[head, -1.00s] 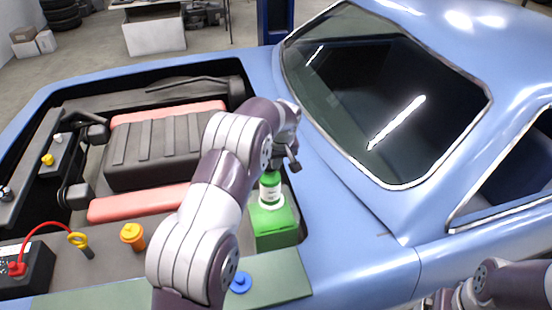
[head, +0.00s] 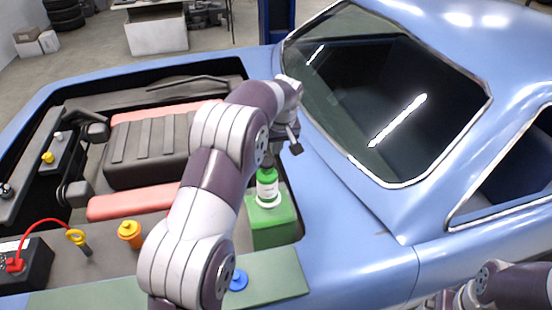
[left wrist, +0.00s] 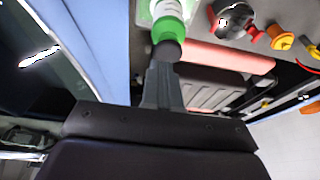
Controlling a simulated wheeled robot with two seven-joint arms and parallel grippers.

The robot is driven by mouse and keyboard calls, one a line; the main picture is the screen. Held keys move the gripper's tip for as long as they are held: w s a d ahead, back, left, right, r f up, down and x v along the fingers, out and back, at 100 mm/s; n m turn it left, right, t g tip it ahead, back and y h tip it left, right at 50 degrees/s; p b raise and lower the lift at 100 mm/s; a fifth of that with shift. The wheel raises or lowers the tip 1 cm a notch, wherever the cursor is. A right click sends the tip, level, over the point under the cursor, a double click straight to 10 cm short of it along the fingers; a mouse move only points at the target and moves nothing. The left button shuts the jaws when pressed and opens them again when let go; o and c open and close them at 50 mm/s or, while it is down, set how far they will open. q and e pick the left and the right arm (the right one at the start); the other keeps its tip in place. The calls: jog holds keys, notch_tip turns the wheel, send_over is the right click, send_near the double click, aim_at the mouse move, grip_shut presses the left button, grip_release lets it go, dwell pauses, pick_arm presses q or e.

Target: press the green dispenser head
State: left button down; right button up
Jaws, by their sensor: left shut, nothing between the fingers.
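The dispenser is a small bottle (head: 267,190) with a white label and a green head (head: 266,174). It stands upright on a green block (head: 271,224) in the open bay of the blue car. My left gripper (head: 268,158) is shut and empty, right above the green head. In the left wrist view, the shut fingers (left wrist: 164,78) point at the green head (left wrist: 168,27); a dark rounded end lies over its near part. I cannot tell whether they touch. Part of the right arm shows at the lower right, but its fingers are not seen.
An orange cap (head: 130,233), a yellow-handled dipstick (head: 76,237) and a battery (head: 25,268) with a red cable are at the left. A blue cap (head: 238,280) sits on the front green ledge. The car's windshield (head: 390,110) rises at the right.

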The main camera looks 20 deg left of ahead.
pick_arm(q)
jog(key=p+v, duration=0.3)
jog(key=v, duration=0.3)
jog(key=shift+r, duration=0.15)
jog(key=shift+a, duration=0.3)
jog(key=shift+d, duration=0.1)
dwell(0.8)
